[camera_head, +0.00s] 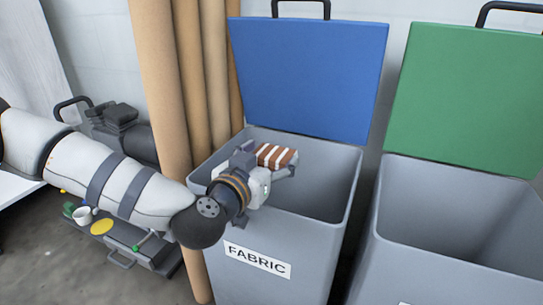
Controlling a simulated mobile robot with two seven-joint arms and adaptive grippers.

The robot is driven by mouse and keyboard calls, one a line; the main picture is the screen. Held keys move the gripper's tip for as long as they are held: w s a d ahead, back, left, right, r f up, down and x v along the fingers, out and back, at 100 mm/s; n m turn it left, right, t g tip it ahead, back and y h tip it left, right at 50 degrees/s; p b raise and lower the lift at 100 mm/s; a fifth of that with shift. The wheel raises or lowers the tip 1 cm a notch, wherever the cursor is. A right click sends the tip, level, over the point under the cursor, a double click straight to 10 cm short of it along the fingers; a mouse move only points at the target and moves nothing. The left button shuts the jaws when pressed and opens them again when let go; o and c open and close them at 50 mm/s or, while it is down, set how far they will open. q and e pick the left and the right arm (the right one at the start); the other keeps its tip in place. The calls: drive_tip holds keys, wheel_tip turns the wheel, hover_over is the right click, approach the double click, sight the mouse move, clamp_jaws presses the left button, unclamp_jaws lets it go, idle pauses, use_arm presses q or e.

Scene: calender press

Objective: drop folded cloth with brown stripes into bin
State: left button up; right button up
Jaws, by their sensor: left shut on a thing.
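The folded cloth with brown stripes (276,156) is brown and white. My left gripper (283,165) is shut on it and holds it over the open mouth of the grey bin (327,227) labelled FABRIC. The near part of the cloth is hidden by the gripper. The bin's blue lid (308,77) stands raised at the back. My right gripper is not in view.
A second grey bin (455,262) with a raised green lid (465,100) stands to the right. Tall brown rolls (163,110) stand close to the left of the FABRIC bin. A white cup (83,216) and small items lie low at the left.

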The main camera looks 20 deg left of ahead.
use_arm(q)
drive_tip(key=shift+f, duration=0.15)
drive_tip(key=o, duration=1.2)
drive_tip(key=s, duration=0.5)
drive_tip(key=s+r, duration=0.1)
drive_tip(key=s, duration=0.1)
drive_tip(key=shift+s+a, duration=0.1)
drive_tip(key=shift+s, duration=0.15)
